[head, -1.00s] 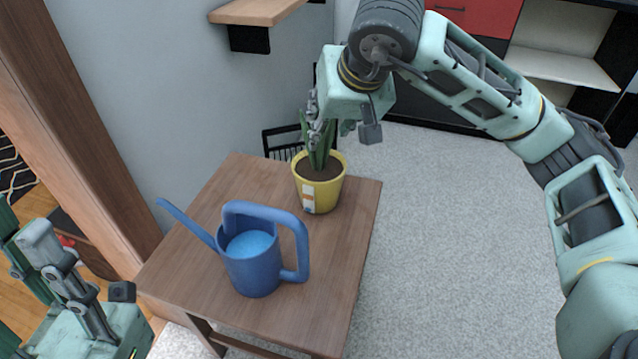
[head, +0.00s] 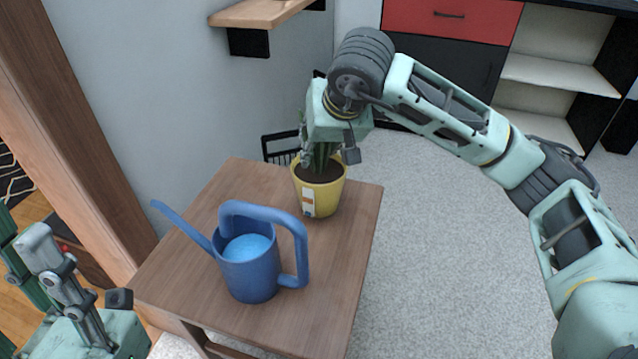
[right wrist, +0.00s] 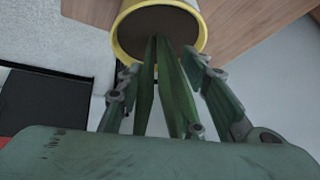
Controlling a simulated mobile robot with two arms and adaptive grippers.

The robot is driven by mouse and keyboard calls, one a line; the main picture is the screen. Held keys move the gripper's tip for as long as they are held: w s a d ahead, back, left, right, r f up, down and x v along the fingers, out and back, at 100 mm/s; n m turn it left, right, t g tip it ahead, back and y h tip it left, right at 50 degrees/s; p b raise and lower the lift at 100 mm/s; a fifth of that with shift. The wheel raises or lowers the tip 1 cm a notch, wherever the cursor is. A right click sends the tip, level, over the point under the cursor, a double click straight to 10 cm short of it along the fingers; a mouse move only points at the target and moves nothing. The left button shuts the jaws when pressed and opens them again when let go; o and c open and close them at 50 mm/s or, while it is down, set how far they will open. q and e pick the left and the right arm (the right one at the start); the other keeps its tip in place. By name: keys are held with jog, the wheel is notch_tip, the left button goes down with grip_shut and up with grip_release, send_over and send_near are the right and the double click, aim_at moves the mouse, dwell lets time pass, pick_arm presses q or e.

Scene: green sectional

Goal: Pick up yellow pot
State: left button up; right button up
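The yellow pot (head: 324,199) stands upright on the far part of the small wooden table (head: 190,262), with dark soil, green leaves and a label on its side. My right gripper (head: 325,158) is over the pot from above, its fingers beside the leaves near the rim. In the right wrist view the pot's rim (right wrist: 190,42) lies ahead, and the leaves (right wrist: 165,90) pass between the open fingers (right wrist: 165,80). The fingers are apart from each other. My left gripper (head: 95,280) is at the lower left, away from the table top, its fingers spread and empty.
A blue watering can (head: 250,270) stands on the near part of the table, its spout pointing left. A wall shelf (head: 258,12) juts out above the table. A red and black cabinet (head: 450,20) stands at the back. Grey carpet (head: 430,250) lies clear to the right.

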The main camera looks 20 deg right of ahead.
grip_shut()
jog(key=shift+a, duration=0.1)
dwell(0.3)
jog(key=shift+r, duration=0.1)
